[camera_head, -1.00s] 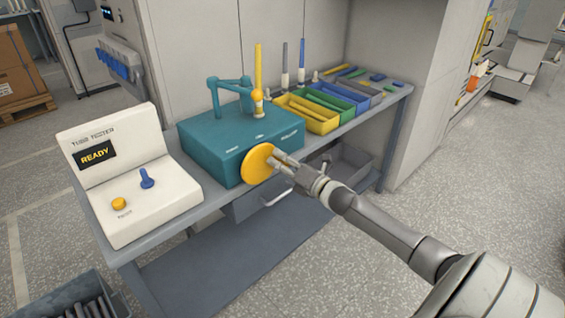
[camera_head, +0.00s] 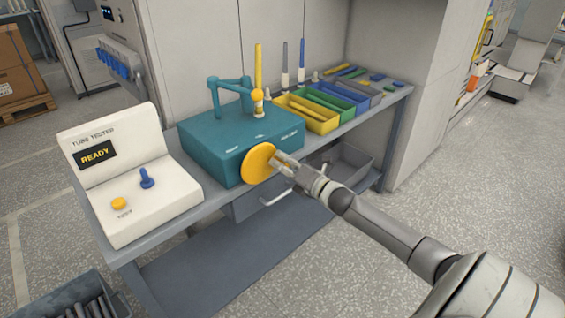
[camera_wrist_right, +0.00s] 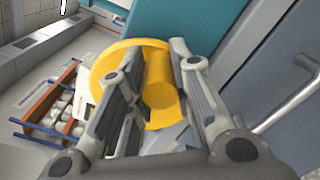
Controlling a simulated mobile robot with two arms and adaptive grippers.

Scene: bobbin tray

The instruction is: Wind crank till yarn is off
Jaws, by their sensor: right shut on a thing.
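A teal winding box (camera_head: 215,145) sits on the grey bench. A yellow disc crank (camera_head: 258,164) is on its front face, and it also shows in the right wrist view (camera_wrist_right: 115,65). My right gripper (camera_head: 285,165) is at the disc, its fingers shut around the yellow crank knob (camera_wrist_right: 161,95). A yellow tube (camera_head: 259,68) stands upright on top of the box, beside a teal arm linkage (camera_head: 229,84). I cannot make out any yarn on it at this size. My left gripper is not in view.
A white tube tester (camera_head: 135,190) reading READY stands left of the box. Yellow (camera_head: 306,113), green (camera_head: 331,103) and blue trays (camera_head: 352,93) sit to the right. A drawer (camera_head: 255,201) is below the crank. Open floor lies in front.

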